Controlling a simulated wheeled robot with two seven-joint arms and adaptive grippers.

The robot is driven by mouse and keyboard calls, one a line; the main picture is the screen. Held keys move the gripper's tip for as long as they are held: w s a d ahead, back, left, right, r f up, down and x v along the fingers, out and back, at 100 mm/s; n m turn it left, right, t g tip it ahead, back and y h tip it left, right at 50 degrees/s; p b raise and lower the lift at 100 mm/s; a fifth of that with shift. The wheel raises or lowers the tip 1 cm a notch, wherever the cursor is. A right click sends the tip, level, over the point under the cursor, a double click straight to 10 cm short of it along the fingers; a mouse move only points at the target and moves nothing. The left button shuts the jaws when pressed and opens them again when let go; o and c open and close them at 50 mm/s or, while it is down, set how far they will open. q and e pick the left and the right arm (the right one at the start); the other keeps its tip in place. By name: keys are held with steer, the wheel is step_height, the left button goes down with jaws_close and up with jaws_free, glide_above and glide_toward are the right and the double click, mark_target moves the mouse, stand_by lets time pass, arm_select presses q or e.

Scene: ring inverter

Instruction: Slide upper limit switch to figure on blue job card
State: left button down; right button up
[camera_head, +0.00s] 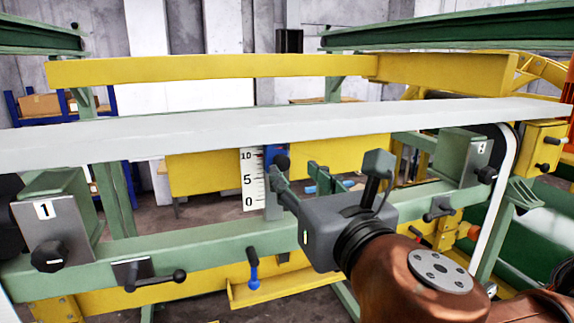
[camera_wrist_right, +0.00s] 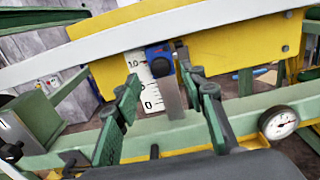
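A blue switch block (camera_wrist_right: 158,58) with a dark knob sits beside the upper part of a white scale (camera_wrist_right: 146,85) marked 10, 5 and 0 in the right wrist view. A grey metal plate (camera_wrist_right: 172,98) hangs below it. In the head view the scale (camera_head: 252,180) is near the middle, and the dark knob (camera_head: 281,162) shows behind my right gripper (camera_head: 296,172). In the wrist view my right gripper (camera_wrist_right: 164,82) is open and empty, its green fingers either side of the plate, apart from the block. I make out no blue job card. My left gripper is not in view.
A long pale belt (camera_head: 200,132) runs above the scale. Numbered green blocks (camera_head: 60,215) and (camera_head: 462,155) stand at either end. A round gauge (camera_wrist_right: 279,122) is right in the wrist view.

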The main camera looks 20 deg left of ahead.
steer(key=shift+v, duration=2.2)
steer(key=shift+w, duration=0.1)
